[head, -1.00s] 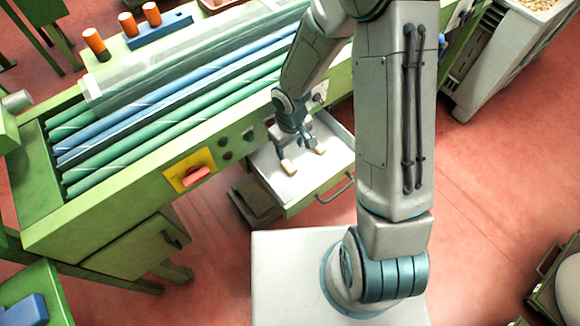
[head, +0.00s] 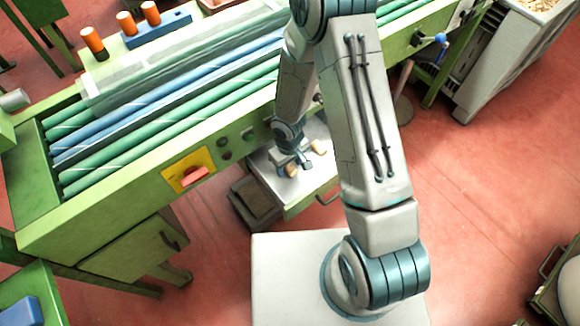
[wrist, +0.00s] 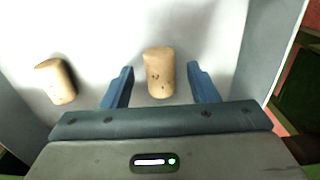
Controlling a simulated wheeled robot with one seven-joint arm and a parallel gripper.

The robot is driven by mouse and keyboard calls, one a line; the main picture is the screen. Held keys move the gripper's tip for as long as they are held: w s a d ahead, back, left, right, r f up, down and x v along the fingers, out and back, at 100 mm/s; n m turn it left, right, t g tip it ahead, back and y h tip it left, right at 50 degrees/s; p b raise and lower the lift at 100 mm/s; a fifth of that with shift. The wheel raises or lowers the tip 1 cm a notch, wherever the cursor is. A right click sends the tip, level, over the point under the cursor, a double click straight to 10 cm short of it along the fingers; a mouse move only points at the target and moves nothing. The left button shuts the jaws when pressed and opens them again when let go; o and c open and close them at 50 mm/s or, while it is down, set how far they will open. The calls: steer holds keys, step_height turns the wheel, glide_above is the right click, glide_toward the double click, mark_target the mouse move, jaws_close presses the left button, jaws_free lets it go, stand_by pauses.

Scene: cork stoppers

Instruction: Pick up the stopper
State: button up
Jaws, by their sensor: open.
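A tan cork stopper (wrist: 160,72) stands out in the wrist view, between the two blue fingers of my gripper (wrist: 160,88). The fingers are open, with a gap on each side of the stopper. A second cork stopper (wrist: 55,81) lies to the left, outside the fingers. Both rest on the white floor of an open drawer (wrist: 110,30). In the head view my gripper (head: 297,164) is low inside the drawer. One stopper (head: 318,147) shows to its right, and another (head: 291,170) is partly hidden by the fingers.
The drawer's walls rise on both sides in the wrist view. The green bench (head: 110,215) stands above the drawer, with rolled tubes and a yellow panel with a red switch (head: 194,175). A brown box (head: 255,200) sits left of the drawer. Red floor lies open to the right.

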steer(key=c, duration=1.1)
steer(key=shift+o, duration=0.3)
steer(key=shift+r, duration=0.1)
steer(key=shift+r, duration=0.6)
step_height(320, 180, up, 2)
steer(key=shift+r, duration=0.25)
steer(key=s+d+r+p, duration=0.3)
steer(key=s+d, duration=0.1)
steer(key=s+d+r+p, duration=0.3)
steer(key=s+d+r, duration=0.1)
steer(key=shift+s+d+r+p, duration=0.1)
steer(key=shift+p, duration=0.3)
